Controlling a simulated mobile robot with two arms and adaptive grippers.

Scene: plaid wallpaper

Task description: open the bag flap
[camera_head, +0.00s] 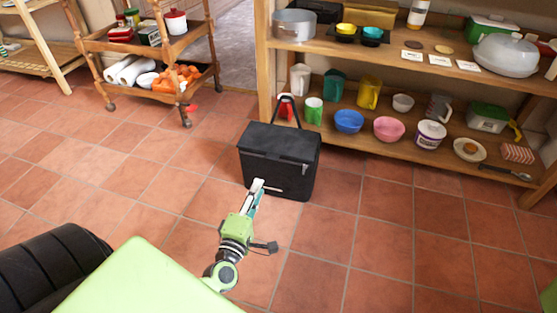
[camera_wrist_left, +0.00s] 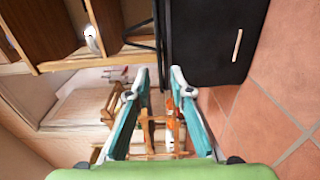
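The black bag (camera_head: 272,170) stands upright on the tiled floor in front of the shelf, its handle (camera_head: 288,110) raised. Its flap (camera_head: 280,142) lies closed over the top, with its edge across the upper front. My left gripper (camera_head: 257,186) is in front of the bag's lower front in the head view. In the left wrist view its teal fingers (camera_wrist_left: 158,78) are apart with nothing held between them. The bag (camera_wrist_left: 210,50) fills the upper right there, close beside the right finger; I cannot tell whether they touch. My right gripper is not in view.
A wooden shelf (camera_head: 392,140) with bowls, cups and pots stands right behind the bag. A wooden trolley (camera_head: 150,45) stands at the back left. The tiled floor (camera_head: 390,235) is clear to the right and left of the bag.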

